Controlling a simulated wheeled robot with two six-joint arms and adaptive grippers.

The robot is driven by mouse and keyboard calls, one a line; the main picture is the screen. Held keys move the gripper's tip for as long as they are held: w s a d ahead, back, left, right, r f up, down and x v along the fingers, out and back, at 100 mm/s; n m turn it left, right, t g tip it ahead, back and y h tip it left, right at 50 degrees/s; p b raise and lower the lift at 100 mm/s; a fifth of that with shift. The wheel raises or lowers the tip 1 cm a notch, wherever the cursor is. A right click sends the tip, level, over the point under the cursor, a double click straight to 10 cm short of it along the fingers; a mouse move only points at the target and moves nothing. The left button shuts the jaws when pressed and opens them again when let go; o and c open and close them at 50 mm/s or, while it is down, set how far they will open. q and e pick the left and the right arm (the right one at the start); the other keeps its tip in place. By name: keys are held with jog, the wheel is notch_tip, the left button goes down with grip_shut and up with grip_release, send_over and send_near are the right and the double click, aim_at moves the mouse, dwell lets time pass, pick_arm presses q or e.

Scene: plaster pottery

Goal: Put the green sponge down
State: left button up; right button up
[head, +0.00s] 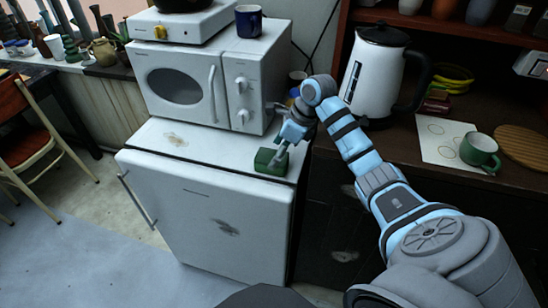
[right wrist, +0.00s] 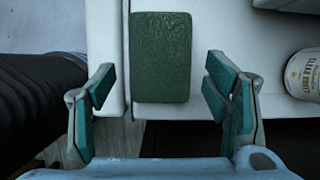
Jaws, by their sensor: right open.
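The green sponge (head: 271,162) lies flat on the white top of the small fridge (head: 165,137), near its front right corner. In the right wrist view the sponge (right wrist: 162,57) is a dark green block just beyond and between the spread fingers. My right gripper (head: 284,150) is right at the sponge, pointing down to it. In the right wrist view its fingers (right wrist: 158,72) are open, with a clear gap on each side of the sponge. My left gripper is in neither view.
A white microwave (head: 197,89) stands on the fridge behind the sponge. A can (right wrist: 303,75) is at the right of the wrist view. A kettle (head: 374,75) and green mug (head: 480,151) stand on the dark counter at right. The fridge top left of the sponge is free.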

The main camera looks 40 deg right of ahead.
jog(key=v, duration=0.8)
jog(key=shift+r+p, duration=0.15)
jog(key=shift+p, duration=0.15)
